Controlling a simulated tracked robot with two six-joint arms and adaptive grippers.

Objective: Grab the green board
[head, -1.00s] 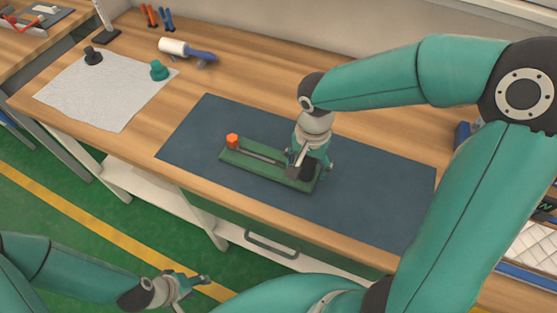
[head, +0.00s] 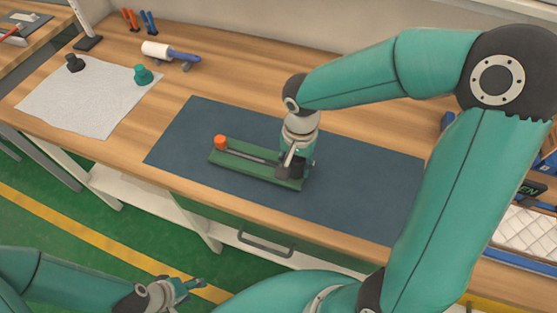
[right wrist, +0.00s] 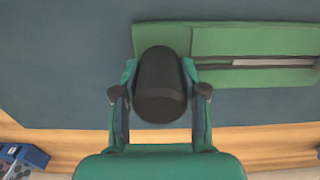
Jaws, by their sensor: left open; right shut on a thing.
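The green board (head: 240,167) lies on the dark blue mat, with an orange knob (head: 221,142) at its left end and a long slot along it. A black cylindrical grip (right wrist: 160,80) stands at its right end. My right gripper (head: 292,163) is over that end, shut on the black grip; in the right wrist view my fingers (right wrist: 160,95) are either side of it. The board (right wrist: 250,40) runs off to the right there. My left gripper (head: 190,287) is open and empty, low in front of the bench, away from the board.
The dark blue mat (head: 360,190) is clear right of the board. A white cloth (head: 75,105) with black and teal knobs lies at the left, and a roller (head: 170,54) behind. A drawer handle (head: 265,243) is on the bench front.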

